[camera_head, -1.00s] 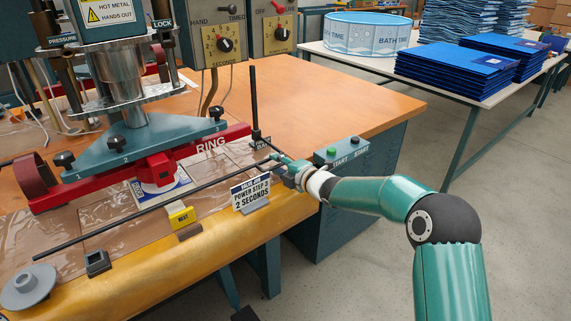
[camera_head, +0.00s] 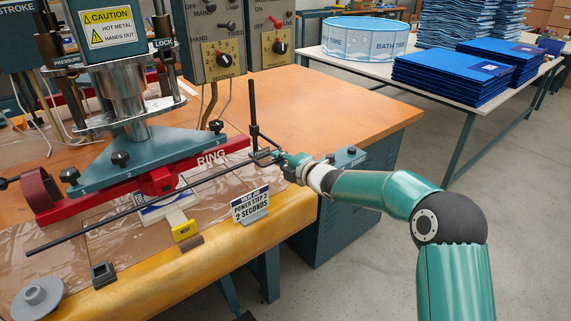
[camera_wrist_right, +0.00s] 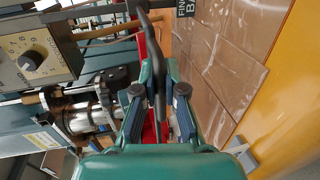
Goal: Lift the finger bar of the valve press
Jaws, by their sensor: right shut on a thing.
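The finger bar is a long thin black rod (camera_head: 150,205) in the head view. It slants from the front left of the bench to my right gripper (camera_head: 281,160). It hangs a little above the plastic sheet, in front of the red ring. My right gripper is shut on the bar near its right end, beside a black upright post (camera_head: 253,112). In the right wrist view the dark bar (camera_wrist_right: 150,50) runs between the two fingers (camera_wrist_right: 158,93). The valve press (camera_head: 130,155) has a teal triangular plate and a red ring base. My left gripper is not in view.
A grey disc (camera_head: 37,298) is at front left. Timer boxes (camera_head: 222,58) stand behind. The orange bench top (camera_head: 330,105) at right is mostly clear.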

